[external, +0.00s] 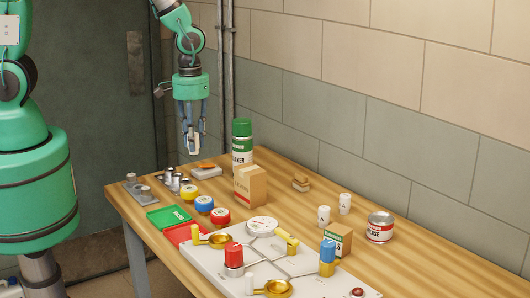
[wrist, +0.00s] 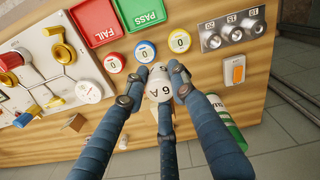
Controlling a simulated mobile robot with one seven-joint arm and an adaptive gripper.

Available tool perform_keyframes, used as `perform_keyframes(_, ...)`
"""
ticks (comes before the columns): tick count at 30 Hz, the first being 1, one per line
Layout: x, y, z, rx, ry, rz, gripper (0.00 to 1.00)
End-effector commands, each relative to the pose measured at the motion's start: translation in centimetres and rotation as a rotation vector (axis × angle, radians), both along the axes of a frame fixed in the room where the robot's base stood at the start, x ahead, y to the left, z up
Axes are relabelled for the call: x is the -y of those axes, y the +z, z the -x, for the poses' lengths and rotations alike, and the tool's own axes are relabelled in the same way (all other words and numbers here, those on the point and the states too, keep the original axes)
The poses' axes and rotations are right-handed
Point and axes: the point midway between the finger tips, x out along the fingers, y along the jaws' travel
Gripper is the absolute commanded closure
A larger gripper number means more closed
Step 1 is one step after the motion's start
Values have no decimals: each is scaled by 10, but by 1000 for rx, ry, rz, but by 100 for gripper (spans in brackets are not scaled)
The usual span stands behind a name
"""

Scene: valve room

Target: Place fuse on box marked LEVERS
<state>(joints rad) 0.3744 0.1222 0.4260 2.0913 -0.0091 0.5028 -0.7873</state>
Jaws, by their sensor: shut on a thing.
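My gripper (external: 192,148) is shut on a white fuse marked "6 A" (wrist: 160,84). The fuse sits between the fingertips in the wrist view. My gripper hangs above the bench's far left end in the external view, clear of the bench top. A tall cardboard box (external: 250,186) stands mid-bench. A smaller box (external: 338,240) with a green-and-white label stands right of the white panel. Its label seems to end in "S", but I cannot read the whole word on either box. Two other white fuses (external: 323,215) (external: 345,203) stand behind the smaller box.
A spray can (external: 242,142) stands beside the tall box. Red, blue and yellow round pieces (external: 204,204) and PASS (external: 168,217) and FAIL trays (wrist: 95,22) lie left of it. A white valve panel (external: 215,265) fills the front. A red-and-white tin (external: 380,227) stands at right.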

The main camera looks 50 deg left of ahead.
Motion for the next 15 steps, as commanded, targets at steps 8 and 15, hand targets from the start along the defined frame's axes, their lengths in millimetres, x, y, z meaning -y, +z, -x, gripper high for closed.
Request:
perform_keyframes(8,0,-13,0,0,0,0,100)
perform_keyframes(15,0,-13,0,1,0,1,100)
